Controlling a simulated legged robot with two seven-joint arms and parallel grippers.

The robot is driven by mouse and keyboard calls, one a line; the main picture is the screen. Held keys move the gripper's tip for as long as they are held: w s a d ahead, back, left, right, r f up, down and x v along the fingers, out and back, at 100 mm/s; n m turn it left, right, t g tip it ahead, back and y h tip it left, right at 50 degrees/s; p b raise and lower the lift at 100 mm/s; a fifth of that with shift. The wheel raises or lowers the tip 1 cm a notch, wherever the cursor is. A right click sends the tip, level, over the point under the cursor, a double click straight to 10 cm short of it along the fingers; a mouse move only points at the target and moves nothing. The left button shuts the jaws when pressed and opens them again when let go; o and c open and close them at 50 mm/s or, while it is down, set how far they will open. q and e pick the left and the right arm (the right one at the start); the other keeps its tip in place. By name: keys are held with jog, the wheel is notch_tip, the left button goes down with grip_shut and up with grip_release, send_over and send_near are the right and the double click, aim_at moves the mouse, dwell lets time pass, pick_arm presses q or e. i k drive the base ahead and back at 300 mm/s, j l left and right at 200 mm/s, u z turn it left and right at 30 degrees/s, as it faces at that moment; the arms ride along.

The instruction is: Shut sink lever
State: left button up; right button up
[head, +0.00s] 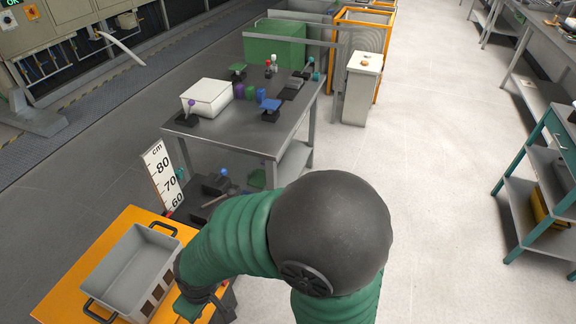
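No sink lever can be made out in this view. A grey open basin with black handles (128,265) stands on an orange table at the lower left; I cannot tell whether it is the sink. My green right arm comes up from the bottom, and its large black joint bends it back left. My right gripper (206,302) is at the lower end of this arm, just right of the basin's near right side. Its fingers are mostly hidden and dark, so its opening cannot be told. My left gripper is not in view.
An orange table (62,272) carries the basin. Behind it, a grey metal table (225,142) holds a white box (207,97) and small coloured items. A height scale (162,177) stands between them. A teal shelf (537,165) is at right. The floor between is clear.

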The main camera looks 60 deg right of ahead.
aim_at(223, 171)
jog(key=z, duration=1.5)
jog(key=i+l+z, duration=0.25)
jog(key=l, duration=0.35)
jog(key=i+l+z, duration=0.3)
jog(key=i+l, duration=0.15)
